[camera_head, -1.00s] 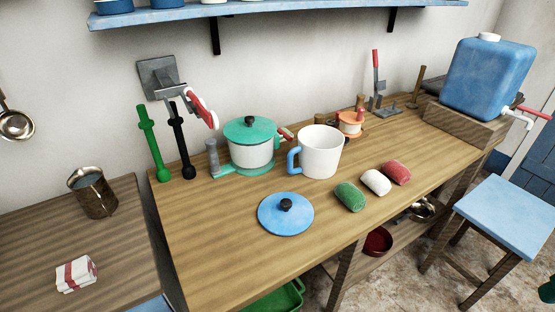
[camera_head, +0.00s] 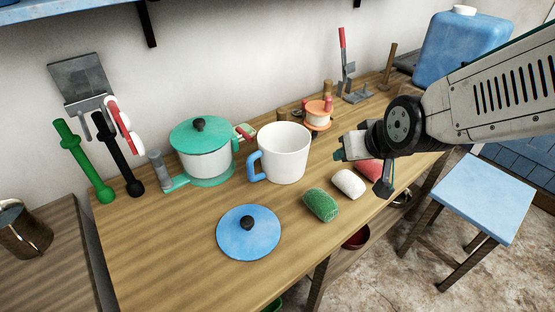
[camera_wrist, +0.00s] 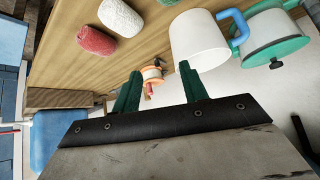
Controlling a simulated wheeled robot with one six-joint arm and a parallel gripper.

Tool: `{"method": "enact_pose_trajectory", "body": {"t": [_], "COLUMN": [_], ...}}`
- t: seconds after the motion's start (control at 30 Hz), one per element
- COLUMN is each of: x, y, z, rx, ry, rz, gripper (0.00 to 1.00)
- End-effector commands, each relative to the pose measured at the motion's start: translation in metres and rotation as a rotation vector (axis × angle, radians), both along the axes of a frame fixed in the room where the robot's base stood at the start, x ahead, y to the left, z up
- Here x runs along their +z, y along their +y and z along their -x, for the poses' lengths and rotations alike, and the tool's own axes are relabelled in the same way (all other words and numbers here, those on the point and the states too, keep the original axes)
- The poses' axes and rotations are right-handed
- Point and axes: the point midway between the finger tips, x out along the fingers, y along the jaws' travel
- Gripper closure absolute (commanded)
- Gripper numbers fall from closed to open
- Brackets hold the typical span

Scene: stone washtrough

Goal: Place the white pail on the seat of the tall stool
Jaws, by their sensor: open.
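The white pail (camera_head: 284,155), with a blue loop handle on its left, stands upright on the wooden bench. It also shows in the wrist view (camera_wrist: 199,42). The tall stool has a light blue square seat (camera_head: 487,198) and dark wooden legs. It stands on the floor right of the bench, and its visible seat is bare. My gripper (camera_head: 364,170) is open and empty, to the right of the pail and apart from it, around the white and red rolls in the picture. Its green fingers (camera_wrist: 160,88) show in the wrist view with nothing held between them.
A blue lid (camera_head: 248,236) lies in front of the pail. A green-lidded pot (camera_head: 204,150) stands left of it, and an orange spool (camera_head: 318,116) behind. Green (camera_head: 321,205), white (camera_head: 348,184) and red rolls lie at the front right. A blue canister (camera_head: 462,48) stands far right.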

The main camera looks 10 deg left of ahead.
Motion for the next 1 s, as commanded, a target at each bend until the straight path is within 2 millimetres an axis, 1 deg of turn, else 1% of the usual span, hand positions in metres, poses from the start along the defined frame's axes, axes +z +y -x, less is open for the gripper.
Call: {"method": "enact_pose_trajectory", "body": {"t": [0.03,0.07,0.1,0.2,0.3,0.4,0.5,0.63,0.87,1.0], "x": [-0.018,-0.026,-0.036,-0.06,-0.079,-0.093,-0.102,-0.108,-0.117,-0.124], "y": [0.03,0.046,0.067,0.116,0.153,0.179,0.195,0.206,0.22,0.229], "z": [-0.006,-0.01,-0.014,-0.016,-0.011,-0.003,0.004,0.007,-0.011,-0.026], "rx": [0.039,0.058,0.082,0.137,0.179,0.211,0.232,0.244,0.245,0.243], "ry": [-0.038,-0.069,-0.112,-0.216,-0.304,-0.373,-0.422,-0.454,-0.46,-0.46], "rz": [-0.015,-0.029,-0.049,-0.094,-0.133,-0.164,-0.184,-0.2,-0.203,-0.202], "gripper": [0.57,0.57,0.57,0.57,0.57,0.57,0.57,0.57,0.57,0.57]}}
